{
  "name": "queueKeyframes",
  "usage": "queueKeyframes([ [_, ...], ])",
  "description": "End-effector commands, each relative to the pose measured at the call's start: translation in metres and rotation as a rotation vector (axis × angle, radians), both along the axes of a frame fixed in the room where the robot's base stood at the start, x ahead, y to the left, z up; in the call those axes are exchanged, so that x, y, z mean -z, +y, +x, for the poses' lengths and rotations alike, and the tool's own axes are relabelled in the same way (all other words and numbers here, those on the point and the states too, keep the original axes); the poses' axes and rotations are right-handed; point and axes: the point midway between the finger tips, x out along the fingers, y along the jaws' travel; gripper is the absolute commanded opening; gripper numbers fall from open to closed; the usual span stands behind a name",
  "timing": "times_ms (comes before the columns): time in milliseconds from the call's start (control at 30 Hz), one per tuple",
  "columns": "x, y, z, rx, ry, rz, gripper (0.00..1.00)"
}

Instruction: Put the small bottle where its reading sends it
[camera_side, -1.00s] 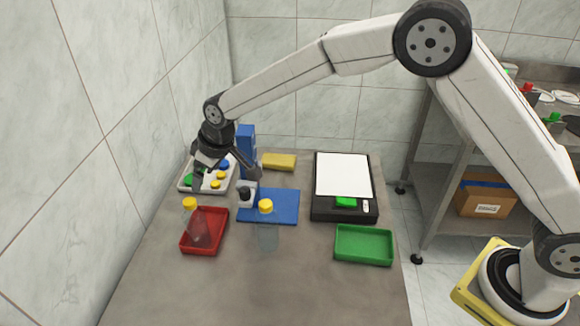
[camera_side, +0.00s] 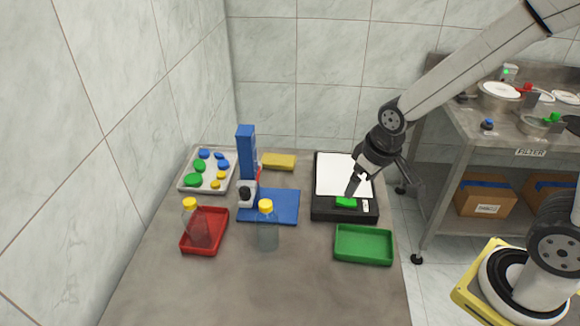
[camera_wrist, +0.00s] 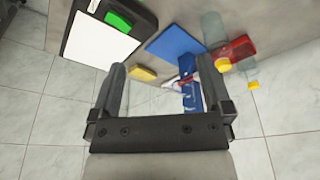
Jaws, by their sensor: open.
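A clear bottle with a yellow cap (camera_side: 268,236) stands upright on the table at the front edge of the blue mat; it also shows in the wrist view (camera_wrist: 212,29). A second clear bottle with a yellow cap (camera_side: 193,219) stands in the red tray (camera_side: 200,248). I cannot tell which one is the small bottle.
An empty green tray (camera_side: 363,246) lies in front of the black device. A blue stand (camera_side: 247,150) with a white and black head rises from the blue mat (camera_side: 284,204). A yellow block (camera_side: 279,161) and a tray of caps (camera_side: 184,183) are behind. The front table is clear.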

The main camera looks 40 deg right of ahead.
Motion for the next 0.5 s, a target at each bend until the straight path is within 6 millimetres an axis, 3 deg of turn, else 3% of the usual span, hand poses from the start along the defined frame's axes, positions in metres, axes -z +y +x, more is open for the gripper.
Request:
queueKeyframes([
  [100,0.004,-0.011,-0.026,0.036,0.009,-0.002,1.00],
  [200,0.006,-0.015,-0.039,0.054,0.015,-0.002,1.00],
  [500,0.007,-0.016,-0.044,0.062,0.018,-0.001,1.00],
])
